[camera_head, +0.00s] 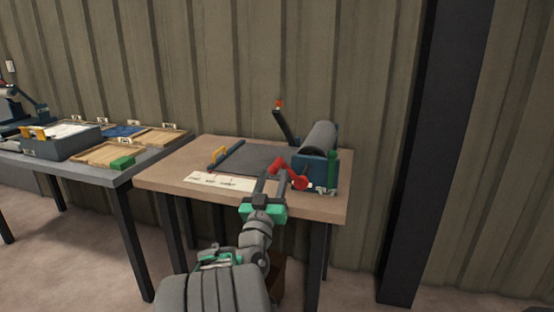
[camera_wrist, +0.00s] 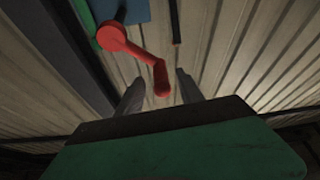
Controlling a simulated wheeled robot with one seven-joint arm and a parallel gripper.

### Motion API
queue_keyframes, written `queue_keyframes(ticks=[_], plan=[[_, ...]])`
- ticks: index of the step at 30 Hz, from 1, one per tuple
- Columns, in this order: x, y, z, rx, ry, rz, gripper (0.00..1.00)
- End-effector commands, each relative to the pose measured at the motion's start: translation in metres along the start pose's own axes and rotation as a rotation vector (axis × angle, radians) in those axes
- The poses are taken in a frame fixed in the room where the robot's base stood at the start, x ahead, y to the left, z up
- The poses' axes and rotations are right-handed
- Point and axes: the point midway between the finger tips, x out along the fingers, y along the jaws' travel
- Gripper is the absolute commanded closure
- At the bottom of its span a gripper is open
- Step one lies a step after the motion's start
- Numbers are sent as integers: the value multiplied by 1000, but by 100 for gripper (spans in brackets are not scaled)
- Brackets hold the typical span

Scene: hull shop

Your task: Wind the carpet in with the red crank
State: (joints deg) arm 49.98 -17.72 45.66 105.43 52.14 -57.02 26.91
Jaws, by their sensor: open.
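The red crank (camera_head: 299,181) is on the near side of a blue roller stand (camera_head: 318,170) at the right of the brown table. Its arm slopes up and left to a red handle (camera_head: 277,165). The grey carpet (camera_head: 255,158) lies flat on the table, and a grey roll (camera_head: 319,138) sits in the stand. My gripper (camera_head: 272,180) is open at the crank handle. In the wrist view the red handle (camera_wrist: 161,78) stands between the tips of my two fingers (camera_wrist: 158,88). I cannot tell whether either finger touches it.
A bar with a yellow handle (camera_head: 217,156) lies at the carpet's left end. A white labelled strip (camera_head: 232,183) runs along the front. A dark lever with an orange tip (camera_head: 284,124) rises behind. A grey table (camera_head: 125,175) with trays stands left; a dark post (camera_head: 425,150) stands right.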

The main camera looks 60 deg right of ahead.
Motion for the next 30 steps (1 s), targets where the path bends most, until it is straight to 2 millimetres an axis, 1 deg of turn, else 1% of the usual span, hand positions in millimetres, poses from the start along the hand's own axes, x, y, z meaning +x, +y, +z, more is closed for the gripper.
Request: queue_keyframes(ticks=[1, 3, 7, 11, 17, 30], plan=[[12, 2, -3, -1, -1, 3, 56], [26, 2, -3, 0, -1, 2, 56], [43, 0, -1, -1, -2, 1, 56], [50, 0, 0, 0, -1, -1, 56], [49, -1, 0, 0, -1, -1, 57], [49, -1, 0, 1, -2, -2, 93]])
